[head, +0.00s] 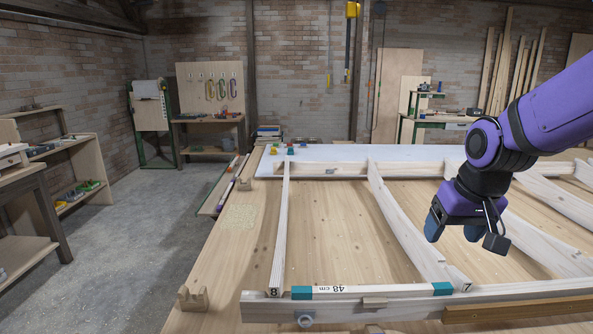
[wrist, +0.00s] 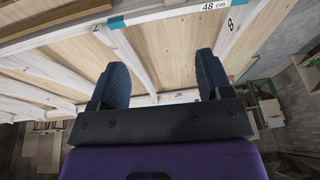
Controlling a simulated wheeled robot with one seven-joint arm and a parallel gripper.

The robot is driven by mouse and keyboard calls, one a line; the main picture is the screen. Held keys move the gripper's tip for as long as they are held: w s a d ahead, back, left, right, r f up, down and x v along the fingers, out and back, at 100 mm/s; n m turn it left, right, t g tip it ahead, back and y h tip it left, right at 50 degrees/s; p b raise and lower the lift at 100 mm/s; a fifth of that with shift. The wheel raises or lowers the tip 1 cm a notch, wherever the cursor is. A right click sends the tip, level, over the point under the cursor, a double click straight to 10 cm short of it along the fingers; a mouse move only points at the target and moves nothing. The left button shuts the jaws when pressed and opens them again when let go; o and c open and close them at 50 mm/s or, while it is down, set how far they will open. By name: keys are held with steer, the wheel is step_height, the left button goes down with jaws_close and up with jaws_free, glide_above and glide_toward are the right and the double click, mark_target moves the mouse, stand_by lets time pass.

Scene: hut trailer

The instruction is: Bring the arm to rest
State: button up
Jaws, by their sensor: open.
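My purple arm reaches in from the right of the head view, and my gripper (head: 452,228) hangs over the wooden frame on the bench. In the wrist view my gripper (wrist: 160,82) shows two dark blue fingers spread apart with nothing between them. The white timber frame (head: 370,294) lies on the wooden bench (head: 215,262), with slanted beams marked 8 and 7 and a strip labelled 48 cm. Whether the fingers touch the frame cannot be told, though they appear clear above it.
A white board (head: 340,153) with small coloured items lies at the bench's far end. A wooden block (head: 193,298) sits at the near left corner. Shelves (head: 65,170) stand at the left. The concrete floor (head: 130,240) between them and the bench is clear.

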steer(key=s+d+r+t, duration=0.1)
steer(key=s+r, duration=0.3)
steer(key=s, duration=0.4)
steer(key=s+d+r+t, duration=0.1)
steer(key=s+r, duration=0.3)
steer(key=s, duration=0.4)
steer(key=shift+d+r+h, duration=0.25)
steer(key=shift+r+h, duration=0.05)
steer(key=shift+r, duration=0.05)
